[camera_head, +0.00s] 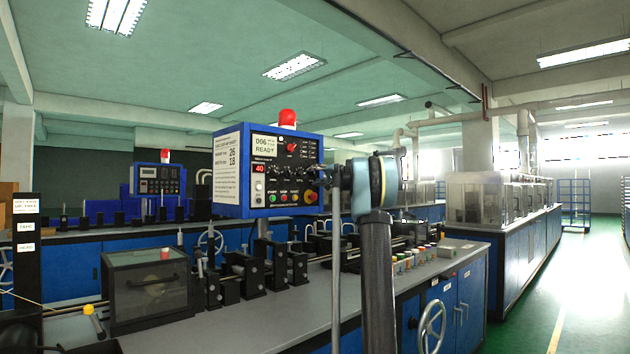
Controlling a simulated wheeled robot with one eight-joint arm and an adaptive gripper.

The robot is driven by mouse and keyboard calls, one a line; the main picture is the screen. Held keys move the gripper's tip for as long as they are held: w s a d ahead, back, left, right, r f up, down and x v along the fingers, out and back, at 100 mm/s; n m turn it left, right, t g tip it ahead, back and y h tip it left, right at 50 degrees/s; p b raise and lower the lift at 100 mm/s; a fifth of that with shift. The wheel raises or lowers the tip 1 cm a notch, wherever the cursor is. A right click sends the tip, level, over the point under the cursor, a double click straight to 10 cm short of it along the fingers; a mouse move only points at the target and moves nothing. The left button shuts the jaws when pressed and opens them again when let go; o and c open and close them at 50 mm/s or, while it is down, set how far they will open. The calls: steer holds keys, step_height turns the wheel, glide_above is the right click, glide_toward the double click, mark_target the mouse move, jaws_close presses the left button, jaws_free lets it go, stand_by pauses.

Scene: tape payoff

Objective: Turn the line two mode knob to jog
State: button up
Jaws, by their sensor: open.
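A blue control box (230,172) stands on a post above the near machine bench. Its face has a white display reading READY, a red 40 readout, a red-marked knob (292,148) at upper middle and a row of coloured buttons below. I cannot read which knob is labelled line two mode. A second blue panel (158,181) stands farther back at left, its knobs too small to read. My gripper (322,178) is at the right edge of the near box, beside its lower right buttons. It is open and seen edge-on; whether it touches the box is unclear.
A red beacon (287,117) tops the near box. A dark clear-fronted case (148,290) and black machine blocks stand on the grey bench (285,312). Coloured buttons (410,258) and a handwheel (432,326) are at right. The green floor aisle (540,310) is open.

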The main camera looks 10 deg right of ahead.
steer(key=shift+w, duration=0.1)
steer(key=shift+c, duration=0.5)
steer(key=c, duration=1)
steer(key=shift+o, duration=0.2)
steer(key=shift+m, duration=0.3)
steer(key=m, duration=1.1)
steer(key=shift+r, duration=0.15)
steer(key=shift+m, duration=0.3)
